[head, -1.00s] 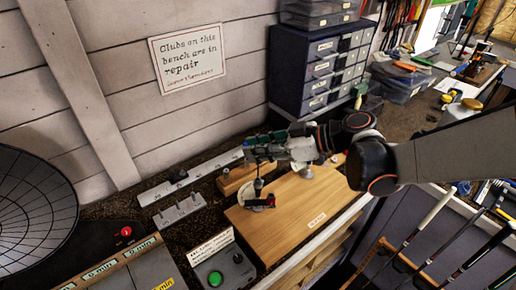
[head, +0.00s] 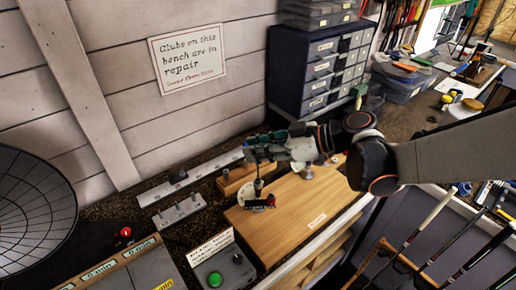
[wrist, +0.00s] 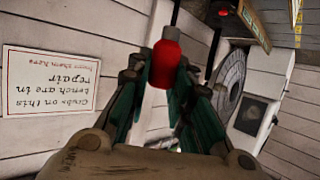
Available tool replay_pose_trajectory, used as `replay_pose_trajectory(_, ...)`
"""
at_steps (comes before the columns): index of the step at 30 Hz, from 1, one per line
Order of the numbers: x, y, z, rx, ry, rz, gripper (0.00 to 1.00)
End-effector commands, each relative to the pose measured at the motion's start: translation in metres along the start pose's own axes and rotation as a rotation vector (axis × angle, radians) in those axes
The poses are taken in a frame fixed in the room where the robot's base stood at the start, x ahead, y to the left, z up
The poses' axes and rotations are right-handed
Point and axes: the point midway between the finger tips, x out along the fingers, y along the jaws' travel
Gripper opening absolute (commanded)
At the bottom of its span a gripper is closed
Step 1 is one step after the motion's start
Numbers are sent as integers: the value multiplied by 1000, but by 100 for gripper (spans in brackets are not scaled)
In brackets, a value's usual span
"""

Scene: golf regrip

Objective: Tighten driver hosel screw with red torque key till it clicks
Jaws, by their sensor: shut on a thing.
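In the wrist view, my gripper (wrist: 160,85) is shut on the red torque key (wrist: 165,62), with its red handle between the two green-sided fingers. A thin dark shaft runs on from the handle toward the top of that picture. In the head view, my gripper (head: 258,152) is above the left part of the wooden board, and the key's handle is hidden or too small to tell there. Below it, a dark upright shaft stands over a small dark club head (head: 257,203) with a red part at its right. Whether the key's tip sits in the hosel screw cannot be seen.
The wooden board (head: 300,221) is mostly clear. A wooden block (head: 232,183) and grey racks (head: 180,213) lie behind and left. A box with a green button (head: 215,279) stands in front. A drawer cabinet (head: 318,70) stands at the back.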

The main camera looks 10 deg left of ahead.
Motion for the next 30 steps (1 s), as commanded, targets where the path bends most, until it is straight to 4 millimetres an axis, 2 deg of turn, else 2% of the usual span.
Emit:
replay_pose_trajectory(26,8,0,18,0,0,0,0)
replay_pose_trajectory(27,7,0,18,0,0,0,27)
replay_pose_trajectory(29,7,0,17,0,0,0,41)
replay_pose_trajectory(30,7,0,17,0,0,0,44)
